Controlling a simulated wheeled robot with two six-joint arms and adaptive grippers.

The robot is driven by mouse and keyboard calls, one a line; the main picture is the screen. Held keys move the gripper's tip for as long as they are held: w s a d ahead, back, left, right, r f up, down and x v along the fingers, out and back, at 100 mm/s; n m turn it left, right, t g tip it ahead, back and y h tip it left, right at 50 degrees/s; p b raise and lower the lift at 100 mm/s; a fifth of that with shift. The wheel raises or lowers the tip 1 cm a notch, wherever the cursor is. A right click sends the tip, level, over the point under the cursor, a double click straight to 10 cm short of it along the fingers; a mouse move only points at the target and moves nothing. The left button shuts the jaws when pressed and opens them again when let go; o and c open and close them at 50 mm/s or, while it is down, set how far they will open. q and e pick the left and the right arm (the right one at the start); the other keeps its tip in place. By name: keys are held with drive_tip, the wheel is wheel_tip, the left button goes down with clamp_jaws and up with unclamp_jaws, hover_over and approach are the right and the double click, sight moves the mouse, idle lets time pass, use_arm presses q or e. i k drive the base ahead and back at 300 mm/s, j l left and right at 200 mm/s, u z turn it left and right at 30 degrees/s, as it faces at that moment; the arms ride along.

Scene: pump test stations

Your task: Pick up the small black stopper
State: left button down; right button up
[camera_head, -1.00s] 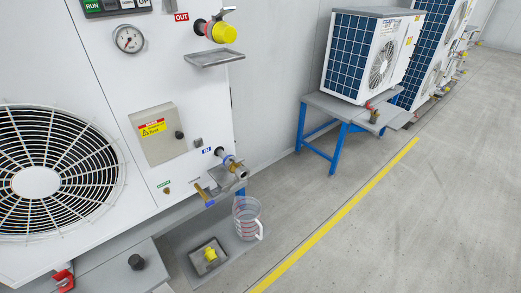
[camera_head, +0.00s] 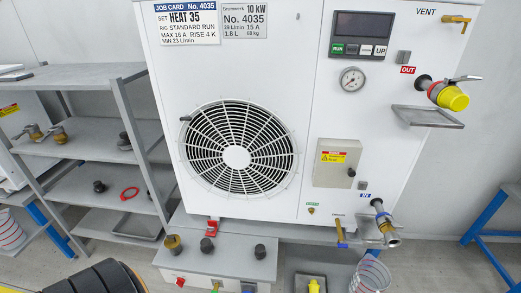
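Several small black knob-shaped pieces are in view, and I cannot tell for sure which one is the stopper. One black piece (camera_head: 206,245) and another black piece (camera_head: 260,251) stand on the grey bench ledge below the fan of the white heat pump unit (camera_head: 300,70). Another black piece (camera_head: 124,141) is on the upper level of the grey shelf, and a black piece (camera_head: 99,186) is on its middle level. Neither gripper shows in this view. A dark rounded part with an orange band at the bottom left looks like my own arm.
A grey shelf rack (camera_head: 112,73) stands left of the unit. A red ring (camera_head: 130,193) lies on it. A brass fitting (camera_head: 173,244) stands on the ledge. A drip tray (camera_head: 428,117) juts out.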

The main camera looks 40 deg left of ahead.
sight(259, 253)
drive_tip(key=k+j+u, duration=0.1)
drive_tip(key=u, duration=0.95)
